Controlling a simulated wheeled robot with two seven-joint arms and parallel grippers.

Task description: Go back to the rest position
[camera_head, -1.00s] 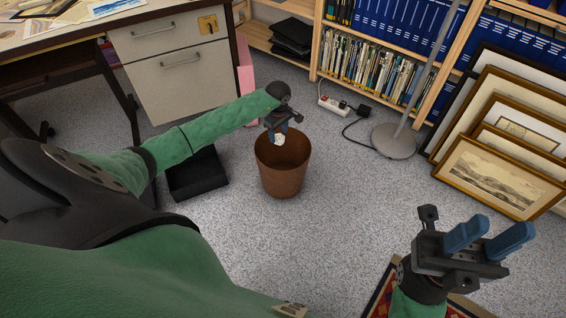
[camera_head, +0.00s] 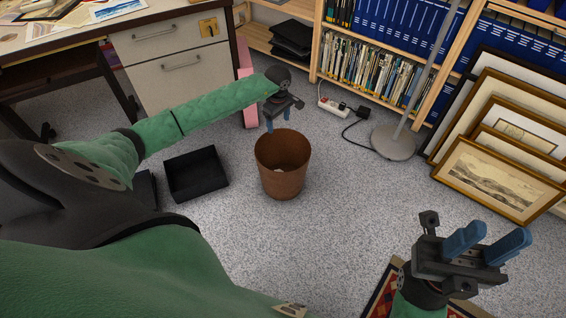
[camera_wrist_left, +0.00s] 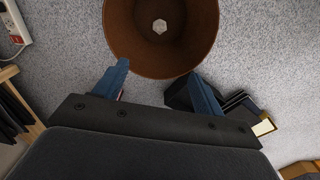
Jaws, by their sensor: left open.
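My left gripper (camera_head: 278,124) is open and empty, above and just behind the brown bin (camera_head: 283,178) in the head view. In the left wrist view its blue fingers (camera_wrist_left: 160,90) stand apart at the near side of the bin (camera_wrist_left: 118,35). A small whitish crumpled piece (camera_wrist_left: 159,26) lies inside on the bin's floor; it shows only faintly in the head view. My right gripper (camera_head: 495,246) is open and empty at the lower right, its two blue fingers apart.
A black open tray (camera_head: 196,174) lies on the floor left of the bin. A desk with drawers (camera_head: 175,75) stands behind it. A lamp base (camera_head: 394,142), a power strip (camera_head: 336,107) and leaning framed prints (camera_head: 492,178) are to the right. Grey carpet between is clear.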

